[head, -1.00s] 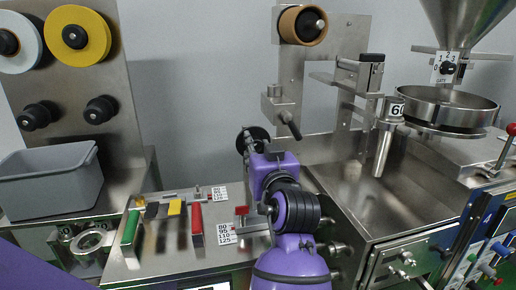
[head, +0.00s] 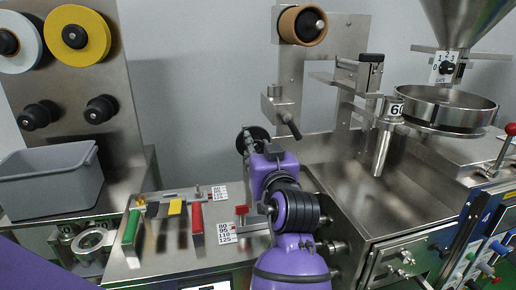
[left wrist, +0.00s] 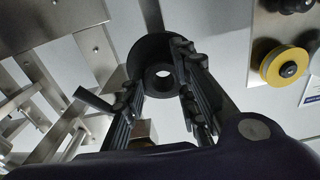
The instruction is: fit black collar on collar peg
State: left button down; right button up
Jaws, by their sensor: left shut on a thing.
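My left gripper (head: 250,141) is raised near the middle of the head view, in front of the bare wall. It is shut on the black collar (left wrist: 148,51), a thick black ring whose round hole faces the camera in the left wrist view. The fingers (left wrist: 165,92) hold the collar by its two sides, and it also shows as a dark disc in the head view (head: 261,133). I cannot tell for sure which peg is the collar peg. The collar looks clear of any peg. My right gripper is not in view.
A steel panel with a yellow spool (head: 78,34) and a grey bin (head: 50,181) are at left. Coloured bars (head: 196,222) lie on the bench.

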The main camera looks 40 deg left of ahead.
pick_arm(q)
jog(key=shift+a, duration=0.1)
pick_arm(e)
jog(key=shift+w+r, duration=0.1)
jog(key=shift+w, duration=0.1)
pick_arm(q)
jog(key=shift+w+a, duration=0.25)
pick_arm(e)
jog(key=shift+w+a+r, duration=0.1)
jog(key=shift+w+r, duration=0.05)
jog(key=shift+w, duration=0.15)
pick_arm(q)
jog(key=shift+w+a, duration=0.1)
jog(key=shift+w+a, duration=0.25)
jog(key=shift+a, duration=0.05)
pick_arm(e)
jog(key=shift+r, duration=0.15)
pick_arm(q)
jog(key=shift+a, duration=0.1)
jog(key=shift+w+a+p, duration=0.2)
jog(key=shift+w+p, duration=0.05)
jog(key=shift+p, duration=0.05)
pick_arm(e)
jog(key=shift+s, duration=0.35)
pick_arm(q)
jog(key=shift+w+a, duration=0.2)
jog(key=shift+a, duration=0.05)
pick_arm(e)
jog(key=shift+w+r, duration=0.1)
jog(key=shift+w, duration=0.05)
